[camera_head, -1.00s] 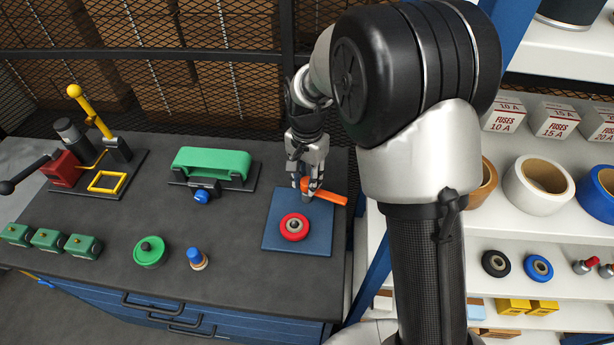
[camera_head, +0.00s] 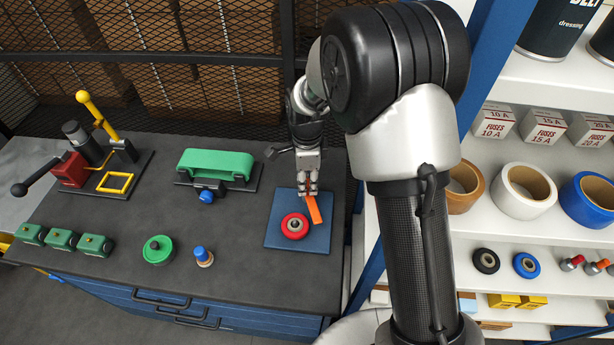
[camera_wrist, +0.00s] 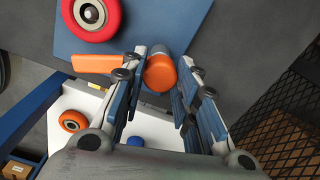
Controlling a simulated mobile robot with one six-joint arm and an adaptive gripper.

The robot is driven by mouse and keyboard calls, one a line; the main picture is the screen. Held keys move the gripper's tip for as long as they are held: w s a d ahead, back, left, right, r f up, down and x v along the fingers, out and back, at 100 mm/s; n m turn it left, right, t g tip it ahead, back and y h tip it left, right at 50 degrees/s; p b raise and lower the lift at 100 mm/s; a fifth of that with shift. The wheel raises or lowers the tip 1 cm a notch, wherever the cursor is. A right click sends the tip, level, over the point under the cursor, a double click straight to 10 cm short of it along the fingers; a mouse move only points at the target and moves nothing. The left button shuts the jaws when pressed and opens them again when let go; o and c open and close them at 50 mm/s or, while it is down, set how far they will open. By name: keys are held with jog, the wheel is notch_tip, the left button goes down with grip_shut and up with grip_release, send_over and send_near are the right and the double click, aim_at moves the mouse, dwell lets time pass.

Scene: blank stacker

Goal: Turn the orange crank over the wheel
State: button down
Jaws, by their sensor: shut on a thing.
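The orange crank (camera_head: 314,210) is on the blue base plate (camera_head: 279,242). Its arm points toward the front and slightly right in the head view, beside the red wheel (camera_head: 288,227) and not over it. My gripper (camera_head: 308,190) is upright at the crank's rear end, its fingers shut on the round orange hub. In the wrist view the hub (camera_wrist: 161,74) sits between the fingers. The crank arm (camera_wrist: 95,63) runs left behind one finger. The red wheel (camera_wrist: 97,33) lies farther up-left, apart from the gripper. The fingers hide part of the crank.
Left of the plate are a green belt unit (camera_head: 215,163), a green round part (camera_head: 157,250) and a blue-topped peg (camera_head: 203,257). A mesh fence (camera_head: 180,80) stands behind the bench. A shelf (camera_head: 560,80) stands close on the right.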

jog(key=m+p, duration=0.1)
jog(key=m, duration=0.5)
jog(key=shift+m+p, duration=0.3)
dwell(0.5)
jog(key=c, duration=1.2)
grip_release()
jog(key=shift+r, duration=0.1)
notch_tip(320, 180, up, 12)
